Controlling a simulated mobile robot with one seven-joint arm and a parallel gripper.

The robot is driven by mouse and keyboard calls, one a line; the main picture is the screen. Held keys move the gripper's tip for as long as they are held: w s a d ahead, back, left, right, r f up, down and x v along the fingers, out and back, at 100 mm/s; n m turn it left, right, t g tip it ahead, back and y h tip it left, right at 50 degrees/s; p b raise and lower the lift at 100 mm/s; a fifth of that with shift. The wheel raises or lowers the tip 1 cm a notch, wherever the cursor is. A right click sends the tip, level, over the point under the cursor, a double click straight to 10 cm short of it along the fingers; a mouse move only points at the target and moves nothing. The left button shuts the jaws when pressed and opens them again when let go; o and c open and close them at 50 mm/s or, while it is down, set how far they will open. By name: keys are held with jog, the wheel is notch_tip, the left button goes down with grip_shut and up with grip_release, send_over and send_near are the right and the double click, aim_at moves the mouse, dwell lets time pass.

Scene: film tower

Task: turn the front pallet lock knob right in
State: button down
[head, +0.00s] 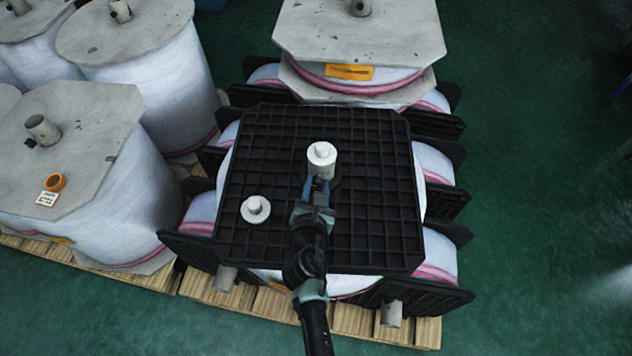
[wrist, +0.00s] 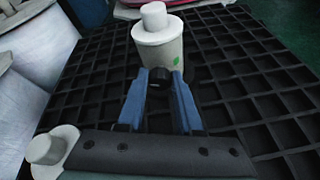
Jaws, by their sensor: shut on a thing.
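Two white round lock knobs with smaller stepped tops stand on the black grid pallet (head: 385,200). The farther knob (head: 321,154) is near the pallet's middle and stands tall. It also shows in the wrist view (wrist: 158,45), with a small green mark on its side. My gripper (head: 319,183) is shut on this knob, with its blue fingers at the knob's lower part in the wrist view (wrist: 160,75). The fingers hide part of the knob's lower side. The other knob (head: 256,209) sits lower, to the left and nearer to me, untouched. It shows at the wrist view's lower left (wrist: 45,150).
Large white-wrapped film rolls with grey end boards (head: 75,150) stand close on the left. Another roll (head: 360,35) stands behind the black pallet. Wooden pallets (head: 260,300) lie below. Green floor (head: 540,200) is clear on the right.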

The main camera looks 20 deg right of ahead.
jog(key=m+t, duration=0.1)
jog(key=m+y, duration=0.1)
jog(key=m, duration=0.1)
jog(key=shift+s+d+f+m+t+y, duration=0.1)
jog(key=shift+s+f+m+t+y, duration=0.05)
jog(key=shift+m+t+y, duration=0.2)
jog(key=shift+d+m, duration=0.1)
jog(key=shift+m, duration=0.25)
jog(key=shift+f+m+t+y, duration=0.1)
jog(key=shift+m+t+y, duration=0.15)
jog(key=shift+m+t, duration=0.2)
jog(key=shift+f+m+t+b, duration=0.2)
jog(key=shift+m+t+b, duration=0.2)
jog(key=shift+m+b, duration=0.35)
jog(key=shift+s+m+t+y+b, duration=0.1)
jog(key=shift+m+t+y+b, duration=0.35)
jog(key=shift+m+b, duration=0.75)
jog(key=shift+t, duration=0.25)
jog(key=c, duration=0.6)
grip_release()
